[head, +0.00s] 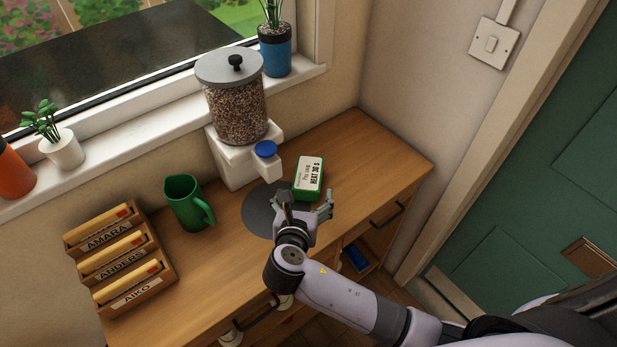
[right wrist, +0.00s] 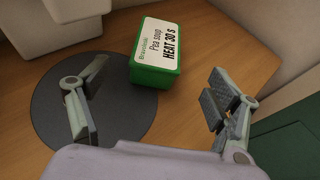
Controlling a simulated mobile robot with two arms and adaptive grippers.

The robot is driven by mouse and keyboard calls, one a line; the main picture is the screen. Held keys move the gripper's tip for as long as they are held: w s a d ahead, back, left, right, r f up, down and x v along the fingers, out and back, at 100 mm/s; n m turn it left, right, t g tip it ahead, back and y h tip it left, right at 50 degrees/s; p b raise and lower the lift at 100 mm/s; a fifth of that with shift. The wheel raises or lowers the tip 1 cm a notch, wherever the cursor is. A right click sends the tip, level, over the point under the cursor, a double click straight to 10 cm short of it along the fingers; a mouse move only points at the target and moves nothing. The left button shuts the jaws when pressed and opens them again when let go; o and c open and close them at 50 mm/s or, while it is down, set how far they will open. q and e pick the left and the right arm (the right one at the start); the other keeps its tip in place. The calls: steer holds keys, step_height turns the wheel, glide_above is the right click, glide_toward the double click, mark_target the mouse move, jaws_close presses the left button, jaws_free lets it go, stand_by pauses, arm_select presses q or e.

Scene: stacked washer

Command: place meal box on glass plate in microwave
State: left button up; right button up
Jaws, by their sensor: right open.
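The meal box (head: 308,178) is green with a white lid label reading "Pea soup HEAT 30 s". It sits on the wooden counter, partly over the edge of a dark round mat (head: 258,212). In the right wrist view the box (right wrist: 158,68) lies ahead of my right gripper, between the lines of its two fingers. My right gripper (head: 306,208) is open and empty, just in front of the box and apart from it; its fingers also show in the right wrist view (right wrist: 155,112). My left gripper is not in view. No microwave or glass plate is in view.
A grain dispenser (head: 234,105) on a white stand is behind the box. A green jug (head: 187,203) and a wooden name-labelled rack (head: 157,284) stand to the left. The counter right of the box is clear. A green door (head: 540,180) is at the right.

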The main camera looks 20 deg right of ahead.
mark_target(308, 176)
steer(key=x, duration=0.6)
steer(key=shift+w+d+f, duration=0.1)
steer(key=shift+w+f, duration=0.1)
steer(key=shift+w, duration=0.05)
steer(key=shift+p+x, duration=0.3)
steer(key=shift+x, duration=2.4)
steer(key=shift+c, duration=0.3)
steer(key=c, duration=1.5)
steer(key=shift+r, duration=0.1)
